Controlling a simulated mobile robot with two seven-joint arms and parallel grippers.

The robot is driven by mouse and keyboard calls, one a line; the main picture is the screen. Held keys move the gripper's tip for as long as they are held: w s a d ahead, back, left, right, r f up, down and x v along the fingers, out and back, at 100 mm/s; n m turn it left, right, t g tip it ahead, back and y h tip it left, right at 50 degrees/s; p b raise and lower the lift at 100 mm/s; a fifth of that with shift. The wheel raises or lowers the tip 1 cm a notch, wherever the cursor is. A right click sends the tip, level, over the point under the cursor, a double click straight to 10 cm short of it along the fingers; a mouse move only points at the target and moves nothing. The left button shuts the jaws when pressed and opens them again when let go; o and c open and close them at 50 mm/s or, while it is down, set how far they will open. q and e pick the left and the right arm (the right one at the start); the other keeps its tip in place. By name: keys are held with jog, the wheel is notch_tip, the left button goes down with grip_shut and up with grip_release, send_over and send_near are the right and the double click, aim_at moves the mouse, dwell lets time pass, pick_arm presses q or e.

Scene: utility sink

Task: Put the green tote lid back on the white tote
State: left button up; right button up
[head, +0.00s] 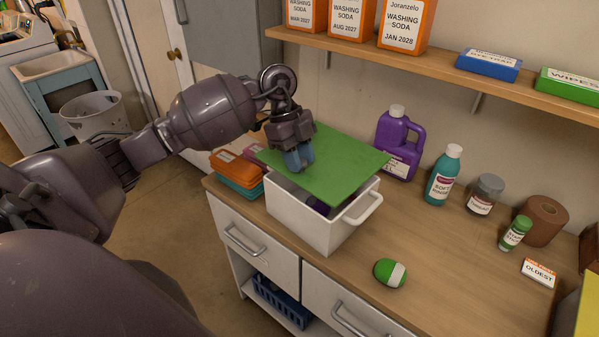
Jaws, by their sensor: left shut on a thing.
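The white tote (308,229) stands on the wooden counter near its front left edge, with a handle on its right side. The flat green lid (345,167) is over the tote, skewed against its rim and shifted toward the back. The front and right part of the opening shows, with something dark purple (318,205) inside. I cannot tell whether the lid rests on the rim or hangs just above it. My left gripper (298,161) is shut on the lid at its left part, its fingertips partly hiding the hold. My right gripper is not in view.
Orange and teal containers (240,177) are stacked left of the tote. A purple jug (398,150) and a teal bottle (443,178) stand behind and right. A green and white object (390,273) lies in front. A shelf (440,62) overhangs the back.

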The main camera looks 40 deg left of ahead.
aim_at(299, 175)
pick_arm(q)
notch_tip(299, 175, down, 4)
jog(key=shift+r, duration=0.15)
jog(key=shift+f, duration=0.3)
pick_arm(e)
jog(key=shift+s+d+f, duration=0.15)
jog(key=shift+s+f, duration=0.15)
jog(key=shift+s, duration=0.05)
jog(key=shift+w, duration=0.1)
pick_arm(q)
jog(key=shift+f, duration=0.4)
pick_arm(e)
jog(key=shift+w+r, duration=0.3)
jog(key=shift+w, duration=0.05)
pick_arm(q)
jog(key=shift+f, duration=0.2)
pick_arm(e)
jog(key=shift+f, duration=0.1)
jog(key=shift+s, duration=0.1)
